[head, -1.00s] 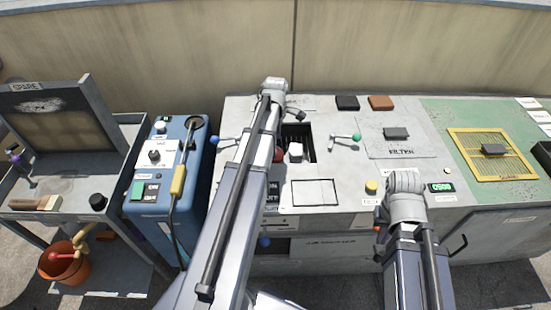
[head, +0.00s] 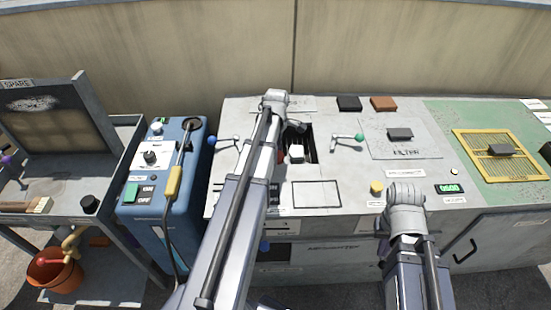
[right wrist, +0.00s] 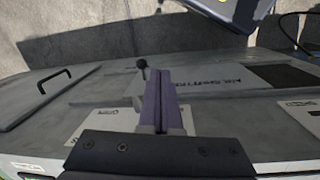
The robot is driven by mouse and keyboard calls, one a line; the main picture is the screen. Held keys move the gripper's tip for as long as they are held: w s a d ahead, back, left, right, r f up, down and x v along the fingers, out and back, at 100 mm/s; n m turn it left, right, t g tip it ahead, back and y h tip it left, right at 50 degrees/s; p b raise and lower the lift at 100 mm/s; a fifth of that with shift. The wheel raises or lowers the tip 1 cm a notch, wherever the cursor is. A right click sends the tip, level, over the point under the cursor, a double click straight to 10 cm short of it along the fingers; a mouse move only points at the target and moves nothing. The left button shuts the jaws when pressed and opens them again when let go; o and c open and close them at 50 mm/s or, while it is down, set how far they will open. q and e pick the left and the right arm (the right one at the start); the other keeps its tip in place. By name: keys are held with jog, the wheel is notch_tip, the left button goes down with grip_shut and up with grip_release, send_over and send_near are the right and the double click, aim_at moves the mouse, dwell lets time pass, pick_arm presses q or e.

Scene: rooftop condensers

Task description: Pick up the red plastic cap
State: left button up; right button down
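A small red patch (head: 281,157) shows at the left side of the dark opening in the grey condenser top. It may be the red plastic cap. My left arm covers most of it, so its shape cannot be told. My left arm reaches over the opening from the front, and its gripper is hidden behind the wrist. My right gripper (right wrist: 165,75) has its purple fingers together with nothing seen between them.
A white block (head: 297,152) stands in the dark opening. Blue-knobbed (head: 212,141) and green-knobbed (head: 358,137) levers flank it. A blue machine (head: 165,190) with a yellow-handled hose stands left. A cart (head: 60,208) is further left, with an orange bucket (head: 55,280) holding a red-ended item below.

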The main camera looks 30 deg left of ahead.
pick_arm(q)
jog(key=c, duration=1)
jog(key=shift+o, duration=0.2)
jog(key=shift+r, duration=0.1)
notch_tip(320, 180, up, 10)
jog(key=p, duration=1)
